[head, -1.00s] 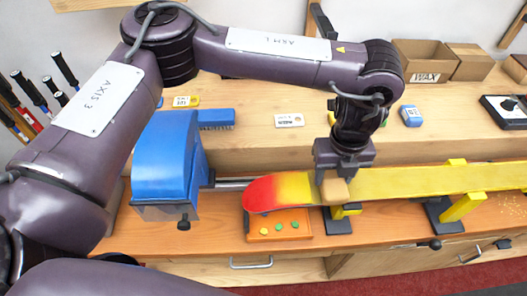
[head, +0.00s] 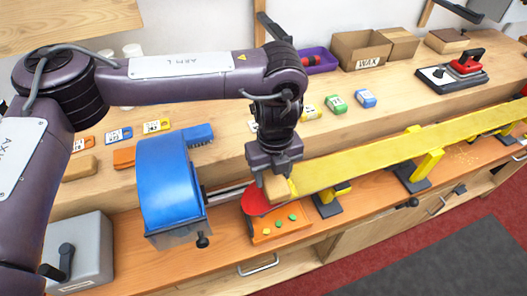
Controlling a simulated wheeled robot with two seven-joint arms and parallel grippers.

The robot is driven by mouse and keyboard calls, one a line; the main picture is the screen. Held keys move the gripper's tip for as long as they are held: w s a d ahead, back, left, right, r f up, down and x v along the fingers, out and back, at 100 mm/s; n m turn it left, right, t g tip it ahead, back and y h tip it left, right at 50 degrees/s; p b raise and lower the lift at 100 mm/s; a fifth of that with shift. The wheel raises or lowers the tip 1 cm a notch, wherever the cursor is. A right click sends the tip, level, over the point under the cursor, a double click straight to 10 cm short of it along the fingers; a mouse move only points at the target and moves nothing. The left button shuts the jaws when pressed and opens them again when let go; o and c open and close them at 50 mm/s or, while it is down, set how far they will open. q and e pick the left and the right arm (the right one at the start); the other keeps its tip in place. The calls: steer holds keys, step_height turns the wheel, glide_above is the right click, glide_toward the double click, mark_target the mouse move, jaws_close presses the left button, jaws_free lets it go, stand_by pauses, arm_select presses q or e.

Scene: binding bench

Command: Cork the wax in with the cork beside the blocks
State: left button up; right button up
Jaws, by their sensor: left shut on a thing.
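The ski (head: 400,145) lies base up along the bench, yellow along its length with a red tip (head: 255,202) at the left. My left gripper (head: 276,172) is shut on a tan cork block (head: 275,188) and holds it down at the ski's tip end. The cork looks to be touching the base, partly hidden by the gripper. Labelled wax blocks in green (head: 336,104) and blue (head: 366,98) lie on the shelf behind. Another tan block (head: 80,167) lies at the shelf's left. My right gripper is not in view.
A blue machine (head: 168,185) stands just left of the tip. An orange tray (head: 262,238) with small pieces lies below the tip. Black supports (head: 327,203) hold the ski. An iron (head: 467,63) and WAX box (head: 361,52) stand at the back right.

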arm_select(q)
steer(key=r+p, duration=0.1)
steer(key=r, duration=0.1)
steer(key=d+r+p, duration=0.1)
steer(key=r, duration=0.1)
steer(key=r+p, duration=0.2)
steer(key=shift+w+d, duration=0.15)
steer(key=shift+w, duration=0.1)
steer(key=shift+a+r+p, duration=0.2)
steer(key=shift+r+p, duration=0.25)
steer(key=shift+r, duration=0.05)
steer(key=shift+s+a, duration=0.1)
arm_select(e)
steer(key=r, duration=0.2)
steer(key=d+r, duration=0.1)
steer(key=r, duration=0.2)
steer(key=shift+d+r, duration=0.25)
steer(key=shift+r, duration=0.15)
arm_select(q)
steer(key=shift+f, duration=0.1)
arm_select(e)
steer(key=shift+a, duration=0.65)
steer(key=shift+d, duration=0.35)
